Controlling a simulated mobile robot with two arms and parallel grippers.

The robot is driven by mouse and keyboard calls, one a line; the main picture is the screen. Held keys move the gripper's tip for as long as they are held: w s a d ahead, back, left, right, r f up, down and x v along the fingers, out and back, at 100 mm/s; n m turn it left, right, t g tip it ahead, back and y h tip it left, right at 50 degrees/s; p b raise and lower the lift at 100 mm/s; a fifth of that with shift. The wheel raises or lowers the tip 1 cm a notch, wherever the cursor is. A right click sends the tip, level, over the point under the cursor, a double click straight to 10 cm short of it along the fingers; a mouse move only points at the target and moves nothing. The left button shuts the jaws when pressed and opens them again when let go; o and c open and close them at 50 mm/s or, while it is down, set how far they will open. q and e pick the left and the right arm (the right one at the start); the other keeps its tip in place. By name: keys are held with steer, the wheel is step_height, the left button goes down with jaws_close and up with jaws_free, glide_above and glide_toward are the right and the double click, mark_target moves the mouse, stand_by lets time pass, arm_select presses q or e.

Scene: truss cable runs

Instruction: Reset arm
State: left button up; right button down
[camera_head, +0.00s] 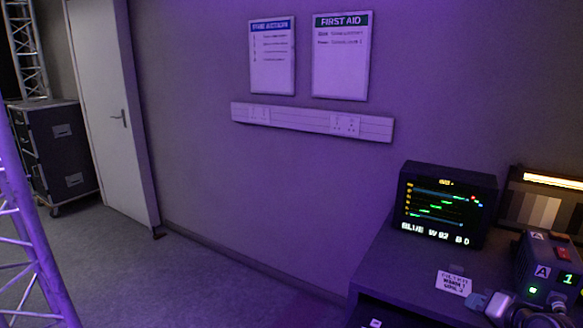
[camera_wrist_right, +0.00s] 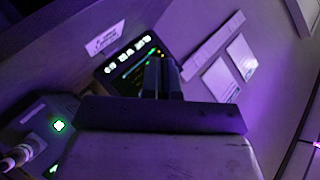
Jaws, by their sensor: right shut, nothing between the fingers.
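My right gripper (camera_head: 474,300) shows at the lower right of the head view, over the desk's dark top. In the right wrist view its two dark fingers (camera_wrist_right: 163,72) are together with nothing between them. They point toward the lit monitor (camera_head: 446,207), which also shows partly behind them in the wrist view (camera_wrist_right: 128,62). My left gripper is not in view.
A desk (camera_head: 385,265) holds a small printed card (camera_head: 453,283) and a boxy device with a green light (camera_head: 548,268). Wall signs (camera_head: 341,56) hang above a socket rail (camera_head: 310,120). A truss (camera_head: 22,235) stands at left. The floor between is clear.

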steer(key=d+r+n+t+h, duration=0.5)
steer(key=d+r+n+h, duration=0.35)
steer(key=d+n, duration=0.5)
steer(key=s+a+f+m+g, duration=0.15)
steer(key=s+f, duration=0.25)
steer(key=f, duration=0.7)
steer(key=s+a+f+m+g, duration=0.1)
steer(key=s+a+f+g, duration=0.15)
steer(key=f, duration=0.95)
steer(key=s+a+f+m+g, duration=0.1)
steer(key=s+f+g, duration=0.25)
steer(key=f, duration=0.75)
steer(key=s+a+f+g+y, duration=0.1)
steer(key=s+a+f+g, duration=0.1)
steer(key=s+a+f, duration=0.5)
steer(key=s+a+f+g+y, duration=0.1)
steer(key=s+a+f+g, duration=0.1)
steer(key=s+f, duration=0.75)
steer(key=s+a+f+g, duration=0.1)
steer(key=s+a+f, duration=0.2)
steer(key=s+a, duration=0.3)
steer(key=s+a+f+m+g+y, duration=0.1)
steer(key=s+a+f, duration=0.3)
steer(key=s, duration=0.6)
steer(key=s+a+f+g+y, duration=0.1)
steer(key=s+a+f+g, duration=0.2)
steer(key=s+a, duration=0.4)
steer(key=shift+s+a+f+p, duration=0.35)
steer(key=shift+s+p, duration=0.05)
steer(key=shift+s, duration=0.7)
